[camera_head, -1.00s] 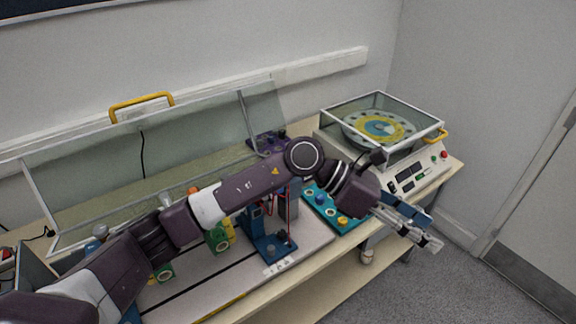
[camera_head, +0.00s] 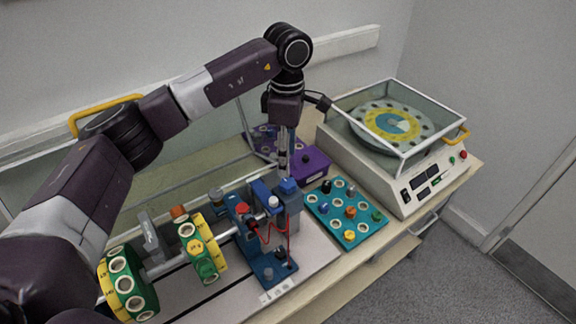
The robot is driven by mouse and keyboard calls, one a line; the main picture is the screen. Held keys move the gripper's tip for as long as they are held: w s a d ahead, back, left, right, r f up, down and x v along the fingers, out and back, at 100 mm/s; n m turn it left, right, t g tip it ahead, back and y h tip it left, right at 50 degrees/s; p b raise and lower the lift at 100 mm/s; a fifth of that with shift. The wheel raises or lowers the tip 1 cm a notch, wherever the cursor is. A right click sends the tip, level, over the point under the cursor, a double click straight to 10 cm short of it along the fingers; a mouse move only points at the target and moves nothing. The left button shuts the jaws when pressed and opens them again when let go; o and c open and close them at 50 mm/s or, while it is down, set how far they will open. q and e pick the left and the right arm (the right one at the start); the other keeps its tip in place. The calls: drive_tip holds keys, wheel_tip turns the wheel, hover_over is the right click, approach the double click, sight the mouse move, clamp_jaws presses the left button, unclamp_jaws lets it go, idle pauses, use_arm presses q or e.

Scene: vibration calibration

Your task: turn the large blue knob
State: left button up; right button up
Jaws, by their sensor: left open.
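A large blue knob (camera_head: 288,186) sits on top of a grey block at the right end of the shaft rig on the bench. My left gripper (camera_head: 284,168) points straight down just above the knob, with its fingertips close to it. I see the fingers nearly edge-on, so the gap between them and any contact with the knob are hard to tell. The gripper is open and holds nothing that I can see. My right gripper is out of view.
A teal tray (camera_head: 345,236) with coloured knobs lies right of the rig. Yellow-green discs (camera_head: 203,248) sit on the shaft at left. A balancing machine (camera_head: 428,165) with a clear cover stands at far right.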

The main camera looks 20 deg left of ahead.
sight(288, 183)
use_arm(q)
drive_tip(key=shift+s+d+f+p, duration=0.2)
drive_tip(key=shift+s+f+p, duration=0.1)
drive_tip(key=shift+s+f, duration=0.2)
drive_tip(key=shift+s+d+f+p, duration=0.2)
drive_tip(key=shift+s+f+p, duration=0.15)
drive_tip(key=shift+s, duration=0.15)
wheel_tip(288, 183, down, 3)
drive_tip(key=shift+s+r+p, duration=0.1)
drive_tip(key=shift+r+p, duration=0.1)
drive_tip(key=shift+p, duration=0.25)
drive_tip(key=shift+w+a+f, duration=0.1)
drive_tip(key=shift+w+f, duration=0.1)
drive_tip(key=shift+f, duration=0.35)
drive_tip(key=shift+w+a+f, duration=0.1)
drive_tip(key=shift+w+f, duration=0.1)
drive_tip(key=shift+f, duration=0.3)
drive_tip(key=shift+d+f, duration=0.1)
drive_tip(key=shift+f, duration=0.05)
drive_tip(key=c, duration=0.9)
drive_tip(key=shift+c, duration=1.3)
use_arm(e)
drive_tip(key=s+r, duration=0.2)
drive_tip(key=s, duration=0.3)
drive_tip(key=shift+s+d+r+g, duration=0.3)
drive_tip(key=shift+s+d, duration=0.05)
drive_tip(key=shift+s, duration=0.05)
